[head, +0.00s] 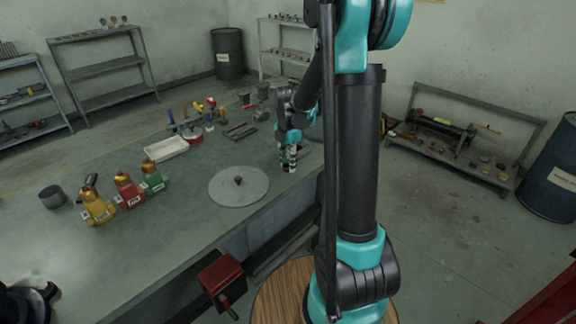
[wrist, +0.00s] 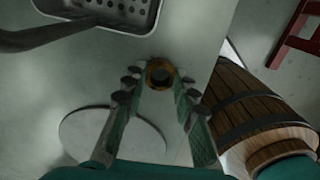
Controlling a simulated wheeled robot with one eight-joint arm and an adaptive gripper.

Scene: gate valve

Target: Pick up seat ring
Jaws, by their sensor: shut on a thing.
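The seat ring is a small brass-coloured ring (wrist: 160,73) with a dark hole. In the wrist view it sits between the tips of my gripper (wrist: 158,84), which is shut on it. In the head view my gripper (head: 289,164) points down over the right part of the workbench, to the right of the round grey plate. The ring is too small or hidden to make out in that view. I cannot tell whether it touches the bench top.
The round plate (head: 225,191) with a small dark knob lies on the bench (head: 200,225). A wooden barrel (wrist: 252,98) is beside the bench.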

